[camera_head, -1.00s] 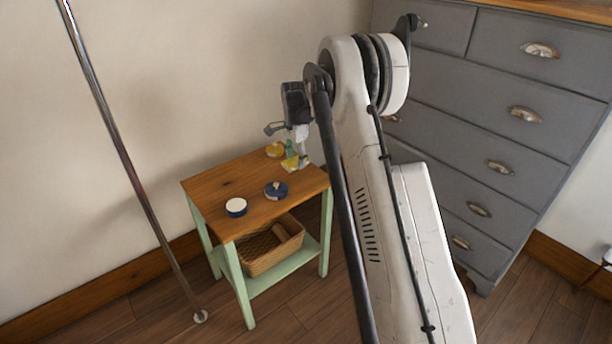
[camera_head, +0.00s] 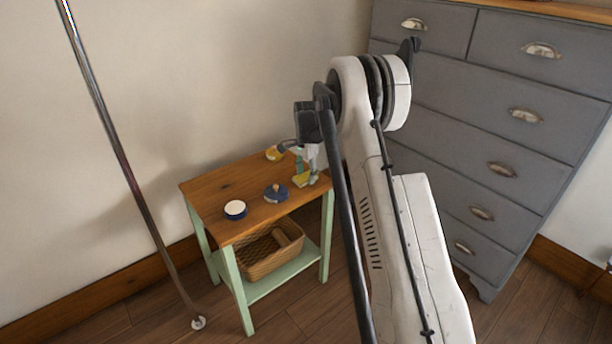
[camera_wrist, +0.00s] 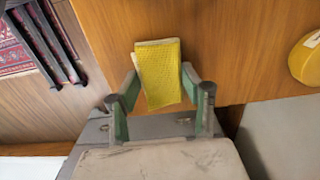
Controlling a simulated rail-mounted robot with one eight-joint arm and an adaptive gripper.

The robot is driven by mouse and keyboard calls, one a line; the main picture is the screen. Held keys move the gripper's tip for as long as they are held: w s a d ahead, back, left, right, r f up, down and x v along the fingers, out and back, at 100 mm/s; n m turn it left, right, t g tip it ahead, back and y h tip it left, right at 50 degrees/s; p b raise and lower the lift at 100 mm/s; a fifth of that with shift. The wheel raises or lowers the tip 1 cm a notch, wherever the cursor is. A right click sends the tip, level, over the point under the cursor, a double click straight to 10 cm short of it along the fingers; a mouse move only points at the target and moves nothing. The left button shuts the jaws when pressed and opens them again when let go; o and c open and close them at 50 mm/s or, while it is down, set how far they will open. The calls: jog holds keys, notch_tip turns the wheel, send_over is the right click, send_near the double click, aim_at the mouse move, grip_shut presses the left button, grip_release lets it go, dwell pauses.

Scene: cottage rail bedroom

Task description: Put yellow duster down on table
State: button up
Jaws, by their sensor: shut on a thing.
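The yellow duster (camera_head: 303,181) is a small folded cloth at the right end of the wooden-topped table (camera_head: 222,187). In the wrist view the duster (camera_wrist: 160,75) sticks out from between my green fingers, with a pale edge along its top. My gripper (camera_head: 309,170) points down over the table's right back part and is shut on the duster. It also shows at the bottom middle of the wrist view (camera_wrist: 160,93). The duster is at or just above the tabletop; I cannot tell whether it touches.
A white-topped tin (camera_head: 235,209) and a blue round item with a knob (camera_head: 276,193) stand on the table. A yellow round item (camera_head: 273,154) is at the back edge. A wicker basket (camera_head: 268,256) sits on the lower shelf. A grey chest of drawers (camera_head: 480,130) stands to the right.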

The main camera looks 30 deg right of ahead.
aim_at(306, 173)
jog(key=o, duration=1)
notch_tip(306, 173, up, 12)
jog(key=p, duration=0.3)
jog(key=s+a+r+n+t, duration=0.1)
jog(key=s+a+r+n, duration=0.1)
jog(key=s+a+r, duration=0.3)
jog(key=s+a+r+n+t, duration=0.1)
jog(key=s+a+r+n, duration=0.15)
jog(key=r, duration=0.55)
jog(key=s+a+r+n+t, duration=0.15)
jog(key=s+a, duration=0.25)
jog(key=s, duration=0.4)
jog(key=s+a+r+n+t, duration=0.1)
jog(key=s+a+r+n, duration=0.25)
jog(key=s, duration=0.35)
jog(key=s+a+r+n+t, duration=0.15)
jog(key=s+a, duration=0.25)
jog(key=s, duration=0.4)
jog(key=s+a+f+n, duration=0.1)
jog(key=s, duration=0.3)
jog(key=s+a+f+n+t, duration=0.1)
jog(key=s+f+n, duration=0.1)
jog(key=s, duration=0.2)
jog(key=s+a+f+n, duration=0.1)
jog(key=s+a+f, duration=0.1)
jog(key=s, duration=0.2)
jog(key=shift+s+f+n, duration=0.1)
jog(key=shift+s+n, duration=0.25)
jog(key=shift+n, duration=0.05)
